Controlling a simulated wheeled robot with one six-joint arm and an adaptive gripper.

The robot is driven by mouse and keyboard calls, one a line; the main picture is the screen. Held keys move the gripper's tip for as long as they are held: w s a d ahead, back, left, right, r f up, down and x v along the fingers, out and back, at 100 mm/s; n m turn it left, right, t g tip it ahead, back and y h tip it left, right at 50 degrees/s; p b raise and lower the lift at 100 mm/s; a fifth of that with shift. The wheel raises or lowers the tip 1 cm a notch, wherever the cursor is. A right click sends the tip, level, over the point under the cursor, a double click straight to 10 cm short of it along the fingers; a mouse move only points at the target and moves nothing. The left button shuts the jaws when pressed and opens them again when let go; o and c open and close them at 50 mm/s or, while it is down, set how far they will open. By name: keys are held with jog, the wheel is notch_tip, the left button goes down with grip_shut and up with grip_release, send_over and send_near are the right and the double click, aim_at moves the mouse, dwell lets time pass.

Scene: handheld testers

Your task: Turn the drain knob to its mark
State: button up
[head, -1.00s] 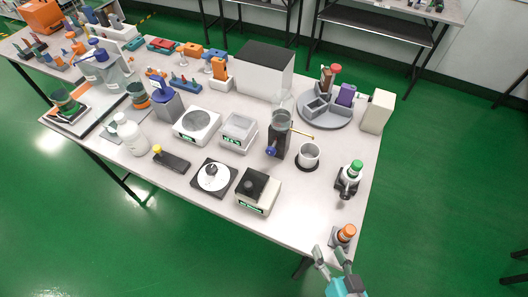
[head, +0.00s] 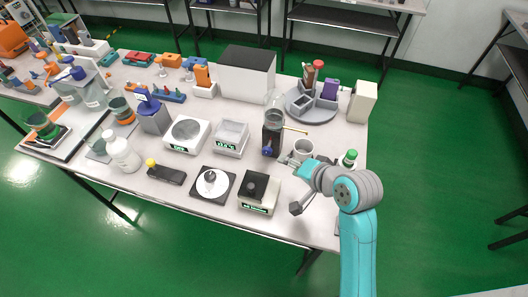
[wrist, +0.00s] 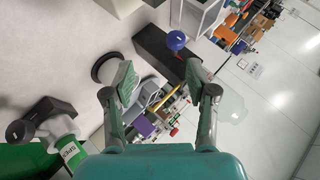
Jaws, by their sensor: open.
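The drain knob appears to be the blue knob (head: 267,152) on the front of a black stand (head: 272,138) that holds a clear vessel (head: 274,117). In the wrist view the blue knob (wrist: 176,41) is beyond the fingertips, up and slightly right of the gap between them. My gripper (wrist: 160,77) is open, with nothing between its green-padded fingers. It is apart from the knob. In the head view my arm reaches in from the right, and the gripper end is right of the stand near the white cup. The knob's mark cannot be made out.
The white cup (head: 302,150) stands between the stand and my arm. A black-topped box (head: 259,192) and a round-plated device (head: 212,184) stand at the front. A grey carousel (head: 300,105) is behind the cup.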

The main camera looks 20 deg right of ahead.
aim_at(270, 152)
jog(key=shift+g, duration=0.3)
jog(key=w+a+f, duration=0.1)
jog(key=w, duration=0.2)
jog(key=w+a+f, duration=0.1)
jog(key=w+f, duration=0.1)
jog(key=w, duration=0.1)
jog(key=w+a+f, duration=0.1)
jog(key=w, duration=0.2)
jog(key=shift+w+f, duration=0.15)
jog(key=shift+w, duration=0.1)
jog(key=shift+d+y, duration=0.1)
jog(key=shift+y, duration=0.2)
grip_shut()
